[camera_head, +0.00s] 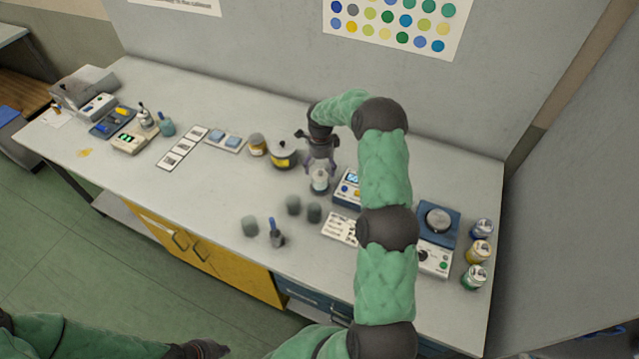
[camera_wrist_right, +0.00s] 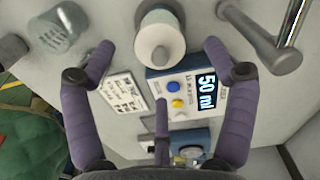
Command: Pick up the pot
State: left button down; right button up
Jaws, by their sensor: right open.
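A dark pot with a lid and a yellow label (camera_head: 284,154) stands on the bench, a little left of my right gripper. My right gripper (camera_head: 320,168) is open and points down over a small clear jar with a pale top (camera_head: 320,183). In the right wrist view this jar (camera_wrist_right: 160,42) lies ahead between the spread purple fingers, with gaps on both sides. My right gripper (camera_wrist_right: 158,75) holds nothing. My left gripper (camera_head: 205,349) is only a dark shape at the bottom edge; its fingers are unclear.
A dosing device reading 50 ml (camera_wrist_right: 195,88) stands close beside the jar. A yellow-brown jar (camera_head: 257,145) stands left of the pot. Several grey cups are in front. A grey bar with shiny metal (camera_wrist_right: 262,42) shows at the wrist view's upper right. The bench's front middle-left is clear.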

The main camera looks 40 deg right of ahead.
aim_at(321, 175)
notch_tip(321, 175, down, 2)
jog(key=shift+w+f, duration=0.1)
jog(key=shift+f, duration=0.15)
jog(key=shift+d+f, duration=0.1)
jog(key=shift+f, duration=2.55)
jog(key=c, duration=1.4)
jog(key=shift+r, duration=0.1)
